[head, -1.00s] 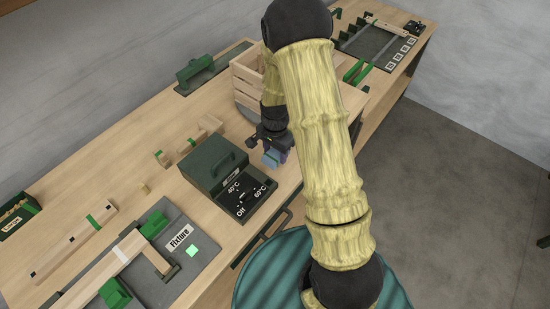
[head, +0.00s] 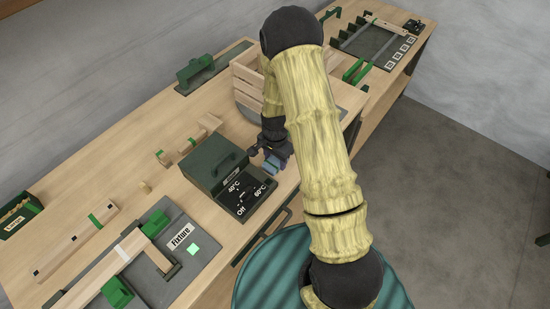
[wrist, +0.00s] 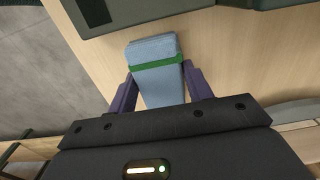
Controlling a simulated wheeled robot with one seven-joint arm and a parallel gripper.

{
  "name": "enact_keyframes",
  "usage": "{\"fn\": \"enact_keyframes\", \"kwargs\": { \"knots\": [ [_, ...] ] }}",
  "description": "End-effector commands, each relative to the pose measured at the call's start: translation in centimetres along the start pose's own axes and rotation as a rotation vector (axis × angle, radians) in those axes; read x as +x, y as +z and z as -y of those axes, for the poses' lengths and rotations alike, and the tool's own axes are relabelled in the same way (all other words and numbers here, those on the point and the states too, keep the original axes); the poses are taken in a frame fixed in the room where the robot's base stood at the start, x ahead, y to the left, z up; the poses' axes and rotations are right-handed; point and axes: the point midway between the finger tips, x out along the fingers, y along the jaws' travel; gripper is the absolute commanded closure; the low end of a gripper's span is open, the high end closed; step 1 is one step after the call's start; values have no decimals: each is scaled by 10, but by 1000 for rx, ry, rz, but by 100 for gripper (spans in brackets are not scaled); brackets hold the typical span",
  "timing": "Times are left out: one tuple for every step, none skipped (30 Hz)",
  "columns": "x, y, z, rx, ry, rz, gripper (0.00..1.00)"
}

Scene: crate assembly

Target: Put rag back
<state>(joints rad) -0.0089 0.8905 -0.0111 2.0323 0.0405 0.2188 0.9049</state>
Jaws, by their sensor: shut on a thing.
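The rag is a folded light-blue cloth with a green band around it. It shows in the wrist view (wrist: 157,72) between my two purple fingers, and in the head view (head: 273,164) at the end of my arm. My gripper (wrist: 157,88) is shut on the rag. In the head view, my gripper (head: 270,155) is over the bench, just right of the dark green heater box with the temperature dial. Whether the rag touches the bench top is hard to tell.
The heater box (head: 214,165) stands close to the left of my gripper. A slatted wooden crate (head: 247,80) stands behind my arm. A grey fixture board (head: 190,270) with green clamps lies at the front left. Bare bench top (head: 110,150) is free at the left.

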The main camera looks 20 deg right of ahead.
Motion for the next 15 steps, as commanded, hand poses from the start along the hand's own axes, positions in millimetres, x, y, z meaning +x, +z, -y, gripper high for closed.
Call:
{"fn": "enact_keyframes", "kwargs": {
  "knots": [
    [2,0,0,0,0,0,68],
    [3,0,0,0,0,0,68],
    [4,0,0,0,0,0,68],
    [3,0,0,0,0,0,44],
    [2,0,0,0,0,0,38],
    [2,0,0,0,0,0,30],
    [2,0,0,0,0,0,28],
    [2,0,0,0,0,0,28],
    [2,0,0,1,0,0,28],
    [2,0,0,1,0,0,28],
    [2,0,0,1,0,0,28],
    [2,-1,0,2,0,0,28],
    [2,-1,0,2,0,0,28],
    [2,-1,0,2,0,0,28],
    [2,0,0,1,0,0,28]
  ]
}}
